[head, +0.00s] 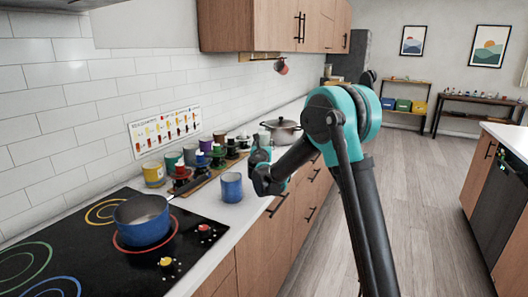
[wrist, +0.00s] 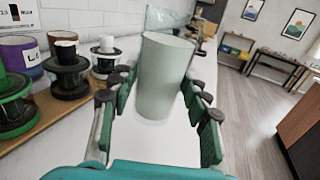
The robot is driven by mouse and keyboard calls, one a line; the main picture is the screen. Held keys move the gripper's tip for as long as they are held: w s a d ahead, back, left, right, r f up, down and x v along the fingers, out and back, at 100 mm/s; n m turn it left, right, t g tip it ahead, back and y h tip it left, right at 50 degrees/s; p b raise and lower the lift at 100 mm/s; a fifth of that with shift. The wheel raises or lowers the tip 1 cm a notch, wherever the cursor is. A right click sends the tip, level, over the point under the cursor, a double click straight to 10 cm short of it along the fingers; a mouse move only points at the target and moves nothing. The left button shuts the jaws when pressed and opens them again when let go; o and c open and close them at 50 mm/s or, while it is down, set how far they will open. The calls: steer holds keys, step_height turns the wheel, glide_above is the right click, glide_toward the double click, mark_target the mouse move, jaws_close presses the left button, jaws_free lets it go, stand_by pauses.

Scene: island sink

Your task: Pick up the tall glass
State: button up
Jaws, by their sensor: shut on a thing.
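The tall glass (wrist: 165,75), a pale grey-green tumbler, stands upright between the two fingers of my gripper (wrist: 160,92) in the wrist view. The green finger pads are on its left and right sides, and the gripper is shut on it. In the head view my gripper (head: 262,168) is over the counter beside the cooktop, past the blue mug, and the glass is largely hidden by the arm. I cannot tell whether its base touches the counter.
A blue mug (head: 231,187) stands near the counter edge. A blue pot (head: 142,219) sits on the cooktop. Several coloured mugs and dark-stacked items line a wooden board (wrist: 40,125) to the left. A steel pot (head: 281,131) is farther back.

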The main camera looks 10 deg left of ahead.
step_height(320, 180, up, 11)
steer(key=shift+r, duration=0.2)
stand_by(0.7)
